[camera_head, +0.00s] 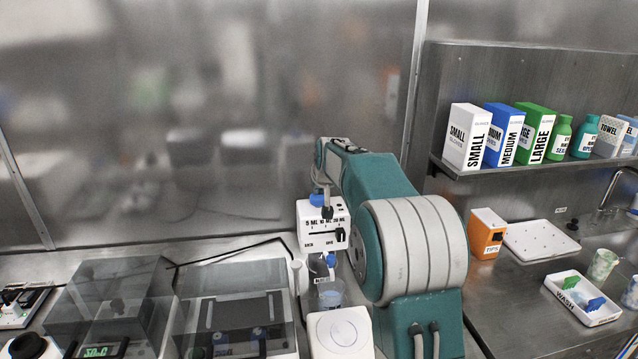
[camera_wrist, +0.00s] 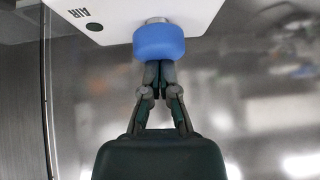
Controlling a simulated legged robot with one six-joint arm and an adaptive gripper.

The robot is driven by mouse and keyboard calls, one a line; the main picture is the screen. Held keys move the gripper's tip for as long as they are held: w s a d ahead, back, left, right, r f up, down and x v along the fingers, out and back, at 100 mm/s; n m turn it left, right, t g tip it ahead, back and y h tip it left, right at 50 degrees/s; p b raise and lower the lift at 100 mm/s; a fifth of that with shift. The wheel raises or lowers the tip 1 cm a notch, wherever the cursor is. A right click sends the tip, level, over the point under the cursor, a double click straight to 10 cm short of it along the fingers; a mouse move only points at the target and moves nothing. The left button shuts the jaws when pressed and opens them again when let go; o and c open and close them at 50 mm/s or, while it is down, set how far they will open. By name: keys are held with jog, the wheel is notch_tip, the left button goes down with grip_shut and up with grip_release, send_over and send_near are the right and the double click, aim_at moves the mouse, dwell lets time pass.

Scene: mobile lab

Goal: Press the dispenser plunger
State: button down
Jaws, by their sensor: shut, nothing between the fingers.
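The dispenser (camera_head: 312,240) is a white box with volume markings and a slider on its front. Its blue plunger knob (camera_head: 316,200) shows at its top. In the wrist view the round blue knob (camera_wrist: 159,42) stands out from the white dispenser body (camera_wrist: 115,15), which is marked AIR. My gripper (camera_wrist: 159,68) is shut and empty, its fingertips together right at the knob's near edge; I cannot tell whether they touch it.
A beaker (camera_head: 331,293) with bluish contents is below the dispenser, behind a white round-topped device (camera_head: 342,333). Clear-lidded equipment (camera_head: 235,300) stands left. Right are an orange tips box (camera_head: 486,234), a wash tray (camera_head: 583,299) and a shelf (camera_head: 460,170) of boxes and bottles.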

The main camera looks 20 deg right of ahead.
jog(key=shift+s+f, duration=0.1)
jog(key=shift+f, duration=0.15)
jog(key=v, duration=1.2)
jog(key=shift+r, duration=0.25)
dwell(0.3)
jog(key=s+a+n+g, duration=0.1)
jog(key=s+a, duration=0.3)
jog(key=s, duration=0.5)
jog(key=s+a, duration=0.5)
jog(key=s, duration=0.4)
jog(key=s+a+f, duration=0.2)
jog(key=s+f, duration=0.3)
jog(key=s, duration=0.3)
jog(key=s+a+f+n+g+y, duration=0.1)
jog(key=s+f, duration=0.4)
jog(key=s, duration=0.4)
jog(key=shift+s+a, duration=0.3)
jog(key=shift+a, duration=0.1)
